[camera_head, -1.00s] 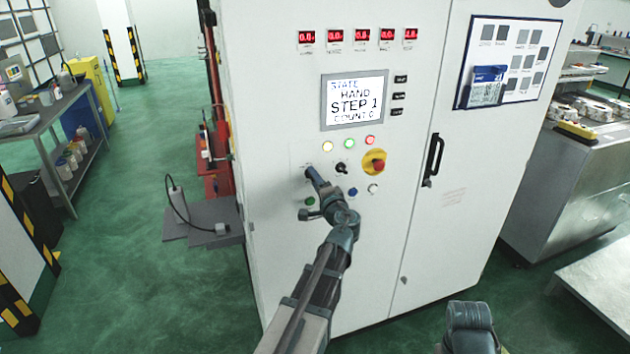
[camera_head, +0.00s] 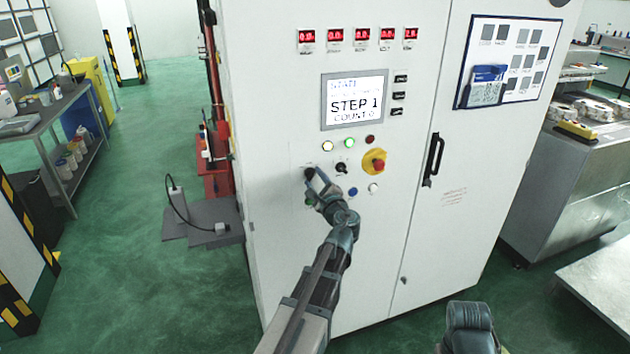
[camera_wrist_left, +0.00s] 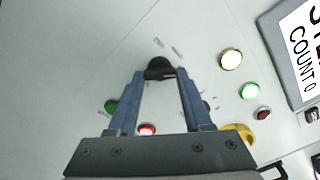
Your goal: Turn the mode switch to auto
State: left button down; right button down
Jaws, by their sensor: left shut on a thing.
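The mode switch is a small black knob (camera_head: 309,173) on the white cabinet's front, below and left of the screen. My left gripper (camera_head: 315,178) is at it, with the arm reaching up from below. In the left wrist view the knob (camera_wrist_left: 159,66) sits between the two blue-grey fingertips (camera_wrist_left: 161,75), which are shut on it. The gripper is rolled relative to the panel. The screen (camera_head: 354,103) reads STEP 1 and COUNT 0; its second line is too faint to read. The knob's markings are blurred.
A second black switch (camera_head: 341,168), a yellow-and-red emergency stop (camera_head: 375,162) and blue (camera_head: 352,191) and white (camera_head: 373,188) buttons are close by. Yellow (camera_head: 327,146) and green (camera_head: 349,143) lamps are lit; the red lamp (camera_head: 370,139) is dark. A door handle (camera_head: 433,160) stands out at right.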

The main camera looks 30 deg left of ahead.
pick_arm(q)
jog(key=shift+m, duration=0.6)
jog(key=shift+f, duration=0.1)
jog(key=shift+c, duration=1.6)
grip_release()
jog(key=v, duration=1.4)
